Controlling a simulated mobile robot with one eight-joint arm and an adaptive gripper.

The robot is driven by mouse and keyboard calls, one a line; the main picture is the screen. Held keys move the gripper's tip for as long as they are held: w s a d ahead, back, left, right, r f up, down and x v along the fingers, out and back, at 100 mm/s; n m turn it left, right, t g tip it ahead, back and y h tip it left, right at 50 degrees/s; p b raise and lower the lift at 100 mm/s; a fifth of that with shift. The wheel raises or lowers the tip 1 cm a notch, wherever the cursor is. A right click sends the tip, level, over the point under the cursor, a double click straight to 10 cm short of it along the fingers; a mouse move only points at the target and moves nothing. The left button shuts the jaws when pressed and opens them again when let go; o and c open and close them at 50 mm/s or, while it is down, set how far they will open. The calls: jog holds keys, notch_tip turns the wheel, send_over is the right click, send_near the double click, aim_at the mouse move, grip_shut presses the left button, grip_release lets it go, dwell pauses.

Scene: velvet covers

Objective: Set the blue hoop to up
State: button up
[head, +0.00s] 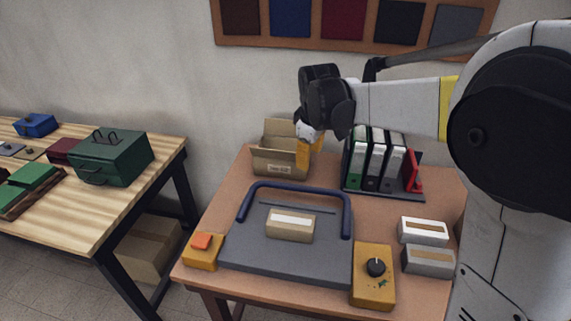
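The blue hoop (295,189) is a dark blue U-shaped bar on a dark grey plate (250,253) on the brown table. Its two ends meet the plate's left and right sides, and its crossbar is on the far side. I cannot tell its exact tilt. My gripper (309,154) seems to be the small yellow-orange end below my black wrist joint, in front of the cardboard box and beyond the hoop, apart from it. Its fingers are too small to read. I see nothing clearly held in it.
A beige labelled block (290,226) lies on the plate inside the hoop. A yellow box with an orange button (202,251) is left, a yellow knob box (373,277) right. Binders (375,162), a cardboard box (280,162) and two small boxes (424,231) stand around.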

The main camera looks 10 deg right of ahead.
aim_at(296, 186)
jog(key=w+f+n+b, duration=0.1)
jog(key=w+f, duration=0.2)
jog(key=f, duration=0.4)
jog(key=w+f+n+g+b, duration=0.1)
jog(key=w+f+b, duration=0.1)
jog(key=w+f, duration=0.2)
jog(key=w+a+f+n+b, duration=0.1)
jog(key=w+f, duration=0.3)
jog(key=f, duration=0.6)
jog(key=shift+w+f+n+g, duration=0.15)
jog(key=shift+f+n+g, duration=0.15)
jog(key=shift+f+n, duration=0.15)
jog(key=shift+r, duration=0.1)
grip_shut()
